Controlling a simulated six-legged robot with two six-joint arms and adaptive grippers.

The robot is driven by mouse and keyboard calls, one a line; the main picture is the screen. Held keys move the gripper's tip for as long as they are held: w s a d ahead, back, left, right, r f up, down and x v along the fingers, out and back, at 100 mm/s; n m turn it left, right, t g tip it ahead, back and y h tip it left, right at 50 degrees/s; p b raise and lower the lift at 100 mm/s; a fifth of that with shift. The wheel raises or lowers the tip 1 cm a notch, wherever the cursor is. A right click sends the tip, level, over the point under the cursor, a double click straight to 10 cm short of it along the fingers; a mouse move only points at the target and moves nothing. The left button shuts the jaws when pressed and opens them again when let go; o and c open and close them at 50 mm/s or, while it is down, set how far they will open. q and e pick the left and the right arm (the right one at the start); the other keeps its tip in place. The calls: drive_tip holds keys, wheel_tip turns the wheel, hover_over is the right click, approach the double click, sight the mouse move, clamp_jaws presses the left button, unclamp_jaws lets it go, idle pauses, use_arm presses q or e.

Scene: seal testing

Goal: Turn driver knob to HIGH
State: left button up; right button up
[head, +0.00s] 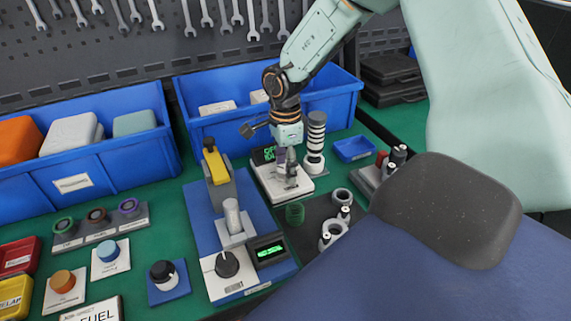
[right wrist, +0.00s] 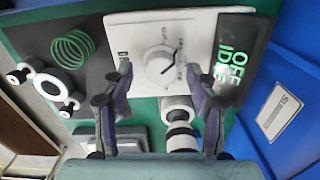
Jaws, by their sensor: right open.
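The driver knob (right wrist: 158,62) is a round white knob on a white plate (right wrist: 200,25) with small dark marks around it, too small to read surely. A dark pointer line on it points to the lower right in the right wrist view. The display (right wrist: 240,45) beside it shows green text that reads OFF and IDLE. In the head view the plate (head: 268,190) lies below my right gripper (head: 287,172), which hides most of the knob. My right gripper (right wrist: 160,78) is open, its two fingers on either side of the knob; contact cannot be told. My left gripper is not in view.
A black-and-white striped cylinder (head: 316,140) stands close beside the plate. A green spring (head: 294,213) and white rings (head: 342,196) lie on a dark mat in front. The blue press station (head: 200,205) is on the left, and a blue bin (head: 340,98) is behind.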

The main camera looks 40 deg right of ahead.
drive_tip(key=shift+w+a, duration=0.2)
drive_tip(key=shift+a, duration=0.05)
drive_tip(key=c, duration=0.5)
drive_tip(key=shift+s+d, duration=0.1)
drive_tip(key=shift+d, duration=0.1)
drive_tip(key=c, duration=0.4)
drive_tip(key=shift+c, duration=1.3)
